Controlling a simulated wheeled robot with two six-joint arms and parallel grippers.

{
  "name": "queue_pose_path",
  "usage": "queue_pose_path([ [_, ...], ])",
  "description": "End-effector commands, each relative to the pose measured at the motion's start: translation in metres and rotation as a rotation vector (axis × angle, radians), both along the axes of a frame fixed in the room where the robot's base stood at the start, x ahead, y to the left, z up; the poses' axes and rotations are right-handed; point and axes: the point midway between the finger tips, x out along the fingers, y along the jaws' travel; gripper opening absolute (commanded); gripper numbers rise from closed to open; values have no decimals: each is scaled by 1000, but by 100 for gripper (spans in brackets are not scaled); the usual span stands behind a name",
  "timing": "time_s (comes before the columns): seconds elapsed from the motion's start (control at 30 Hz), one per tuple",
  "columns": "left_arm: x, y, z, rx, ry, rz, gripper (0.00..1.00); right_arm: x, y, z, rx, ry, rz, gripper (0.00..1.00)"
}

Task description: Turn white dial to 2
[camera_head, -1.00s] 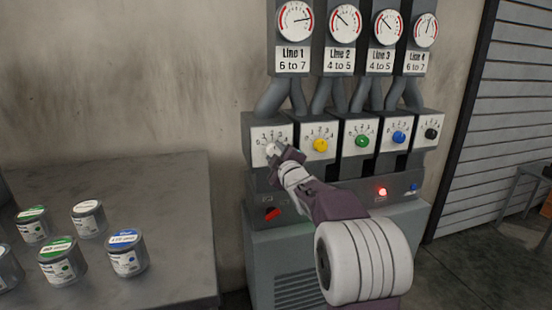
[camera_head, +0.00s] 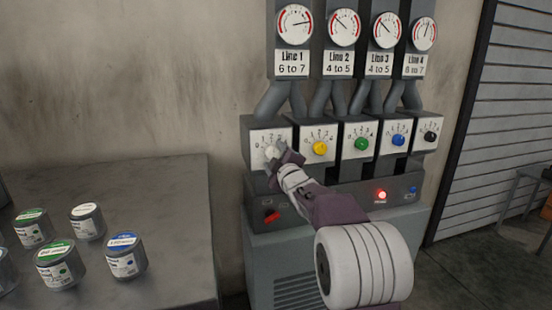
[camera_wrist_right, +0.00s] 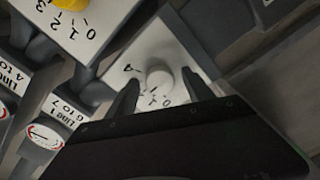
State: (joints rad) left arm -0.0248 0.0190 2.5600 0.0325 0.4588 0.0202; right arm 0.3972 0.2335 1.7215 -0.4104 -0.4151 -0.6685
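The white dial (camera_head: 270,152) is on the leftmost panel of the row, under the Line 1 gauge (camera_head: 294,25). Its scale runs from 0 to 4, and my gripper partly covers it in the head view. My right gripper (camera_head: 276,158) is at this dial. In the right wrist view the round white knob (camera_wrist_right: 160,78) shows between the two dark fingertips of the gripper (camera_wrist_right: 161,80). The fingers are apart, with a gap on each side of the knob. The dial's setting cannot be read clearly. My left gripper is not in view.
Yellow (camera_head: 320,148), green (camera_head: 362,144), blue (camera_head: 398,141) and black (camera_head: 430,137) dials sit to the right. Below are a red switch (camera_head: 271,216) and a lit red lamp (camera_head: 381,195). Several paint cans stand on the grey table (camera_head: 180,215) at left.

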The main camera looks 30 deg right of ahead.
Motion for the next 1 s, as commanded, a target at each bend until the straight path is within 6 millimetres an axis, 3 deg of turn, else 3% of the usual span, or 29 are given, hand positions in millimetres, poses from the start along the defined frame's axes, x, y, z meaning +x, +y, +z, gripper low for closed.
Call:
queue_pose_path([
  [0.17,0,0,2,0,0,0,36,-19,4,2,0,0,-1,60],
  [0.5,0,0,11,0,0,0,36,-82,19,2,0,-1,-2,60],
  [1.0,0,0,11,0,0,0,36,-88,21,0,0,0,0,60],
])
